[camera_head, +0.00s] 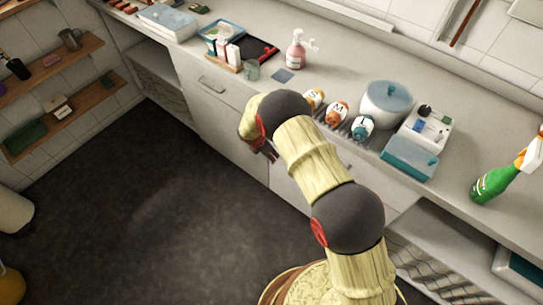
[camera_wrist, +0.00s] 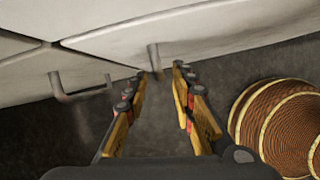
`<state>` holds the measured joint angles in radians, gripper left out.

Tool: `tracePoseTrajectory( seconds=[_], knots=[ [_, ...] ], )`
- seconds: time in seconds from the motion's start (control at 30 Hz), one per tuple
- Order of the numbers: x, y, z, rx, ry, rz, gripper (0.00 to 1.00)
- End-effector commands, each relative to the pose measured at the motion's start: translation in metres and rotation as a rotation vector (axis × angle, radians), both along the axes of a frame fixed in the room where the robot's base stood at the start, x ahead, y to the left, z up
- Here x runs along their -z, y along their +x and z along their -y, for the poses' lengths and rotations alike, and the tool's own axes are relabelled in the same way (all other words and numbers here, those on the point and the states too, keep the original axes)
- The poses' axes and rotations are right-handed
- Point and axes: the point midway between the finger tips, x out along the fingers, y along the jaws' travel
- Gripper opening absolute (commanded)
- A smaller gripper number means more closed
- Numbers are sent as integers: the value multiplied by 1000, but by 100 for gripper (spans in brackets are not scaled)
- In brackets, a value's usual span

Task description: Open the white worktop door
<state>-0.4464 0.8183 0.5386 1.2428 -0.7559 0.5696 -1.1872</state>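The worktop's white door fronts show below the counter in the head view, one of them (camera_head: 290,187) just below and right of my gripper (camera_head: 268,154). In the wrist view a white door front (camera_wrist: 215,32) spans the top, with a thin upright metal handle (camera_wrist: 155,60). My gripper (camera_wrist: 160,72) is open, and the handle shows between its two fingertips. I cannot tell whether the fingers touch it. A second handle (camera_wrist: 75,92) is on the neighbouring front to the left. The door looks closed. In the head view my arm hides part of the fronts.
A drawer front with a bar handle (camera_head: 211,85) is left of my arm. The counter holds a soap bottle (camera_head: 296,50), jars, a teal-lidded pot (camera_head: 387,102) and a green spray bottle (camera_head: 492,183). Open dark floor (camera_head: 140,200) lies left of the fronts.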

Motion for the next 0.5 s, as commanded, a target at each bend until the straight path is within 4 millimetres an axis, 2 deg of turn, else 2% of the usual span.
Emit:
tracePoseTrajectory(
  seconds=[0.1,0.33,0.5],
  knots=[
    [8,3,2,1,2,2,26],
    [8,3,3,1,2,2,26],
    [8,3,3,1,1,1,16]
  ],
)
